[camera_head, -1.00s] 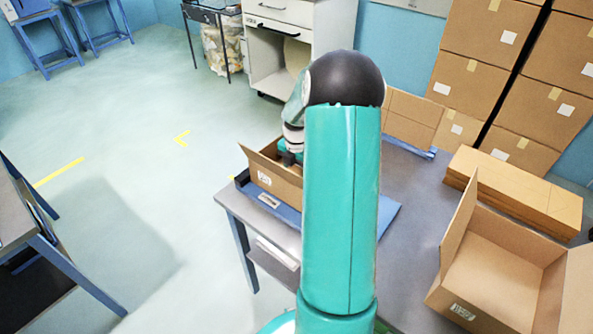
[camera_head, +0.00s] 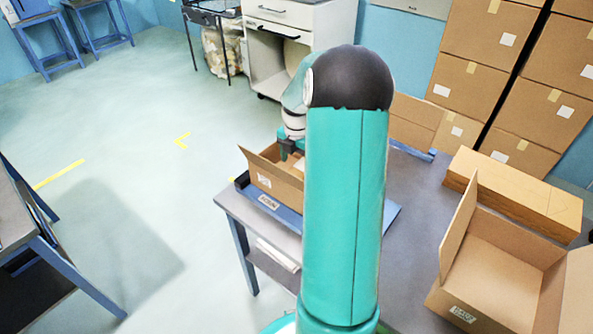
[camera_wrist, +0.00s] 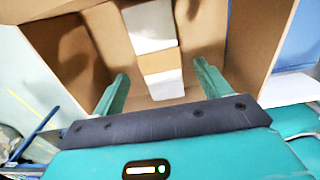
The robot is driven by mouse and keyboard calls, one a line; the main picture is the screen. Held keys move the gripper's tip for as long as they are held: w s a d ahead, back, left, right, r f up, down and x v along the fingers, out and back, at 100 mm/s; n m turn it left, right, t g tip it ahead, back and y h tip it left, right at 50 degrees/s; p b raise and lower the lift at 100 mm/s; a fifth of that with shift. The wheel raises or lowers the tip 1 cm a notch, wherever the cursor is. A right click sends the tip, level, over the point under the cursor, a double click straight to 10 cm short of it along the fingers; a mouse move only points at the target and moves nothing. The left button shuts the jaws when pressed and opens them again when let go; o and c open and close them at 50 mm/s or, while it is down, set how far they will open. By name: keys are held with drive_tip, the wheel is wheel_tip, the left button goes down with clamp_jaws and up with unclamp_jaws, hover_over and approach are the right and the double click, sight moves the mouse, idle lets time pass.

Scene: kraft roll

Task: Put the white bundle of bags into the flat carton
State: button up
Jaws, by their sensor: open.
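The white bundle of bags (camera_wrist: 150,27), with a brown band around its middle, lies on the floor of an open brown carton (camera_head: 275,184). The carton's walls also show in the wrist view (camera_wrist: 240,45). In the head view the carton stands on a blue mat at the table's left end, and my arm hides its right part. My gripper (camera_wrist: 161,68) is open, its green fingers apart on either side of the bundle's line and nearer the camera. In the head view my gripper (camera_head: 290,148) is just above the carton; no contact with the bundle shows.
A larger open carton (camera_head: 500,270) stands at the right of the table. A stack of flat cardboard (camera_head: 515,195) lies behind it. Tall stacks of closed boxes (camera_head: 485,60) stand at the back right. The grey tabletop (camera_head: 410,225) between is clear.

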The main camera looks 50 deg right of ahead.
sight(296, 173)
wheel_tip(296, 173, up, 7)
drive_tip(key=a+r+m, duration=0.1)
drive_tip(key=a+r, duration=0.1)
drive_tip(key=a, duration=0.1)
drive_tip(key=a+r+m, duration=0.1)
drive_tip(key=a+r, duration=0.1)
drive_tip(key=a, duration=0.1)
drive_tip(key=a+r+m+h, duration=0.1)
drive_tip(key=a+r, duration=0.1)
drive_tip(key=a, duration=0.2)
drive_tip(key=shift+w+r+m+t, duration=0.15)
drive_tip(key=shift+w+m+t, duration=0.15)
drive_tip(key=shift+w, duration=0.1)
drive_tip(key=s+a+r+m+t, duration=0.1)
drive_tip(key=s+a+r+m, duration=0.2)
drive_tip(key=a, duration=0.3)
drive_tip(key=s+a+r+m+t, duration=0.1)
drive_tip(key=s+a+r+m, duration=0.15)
drive_tip(key=a, duration=0.45)
drive_tip(key=s+a+r+m+t, duration=0.1)
drive_tip(key=s+a+r+m, duration=0.1)
drive_tip(key=a+m, duration=0.3)
drive_tip(key=s+a+m+t+y, duration=0.1)
drive_tip(key=s+a+m+t, duration=0.1)
drive_tip(key=s+a+m, duration=0.3)
drive_tip(key=s+a, duration=0.3)
drive_tip(key=shift+a, duration=0.35)
drive_tip(key=shift+s+d+f, duration=0.1)
drive_tip(key=shift+d, duration=0.1)
